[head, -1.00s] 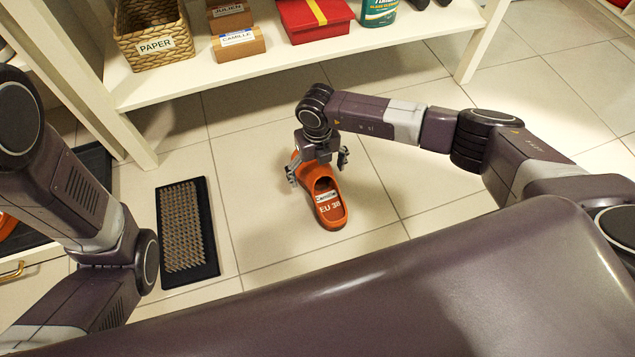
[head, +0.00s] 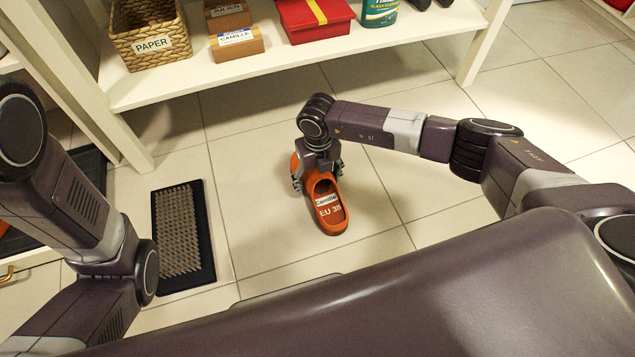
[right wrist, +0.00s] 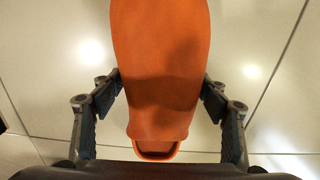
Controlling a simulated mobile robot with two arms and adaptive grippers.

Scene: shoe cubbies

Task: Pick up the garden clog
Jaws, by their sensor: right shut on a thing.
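The garden clog (head: 328,207) is orange, with "EU 38" and a white "Camille" label on it. In the head view it is on or just above the tiled floor, in front of the shelf; I cannot tell if it touches the floor. My right gripper (head: 318,173) is above its far part and shut on it, one finger on each side. The clog (right wrist: 160,70) fills the middle of the right wrist view, between the fingers of my right gripper (right wrist: 160,105). My left arm shows at the left, but its gripper is out of view.
A black-edged brush mat (head: 205,275) lies on the floor left of the clog. The white shelf (head: 290,62) behind holds a wicker basket (head: 150,35) labelled "PAPER", small boxes and a red box (head: 315,22). The floor to the right is clear.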

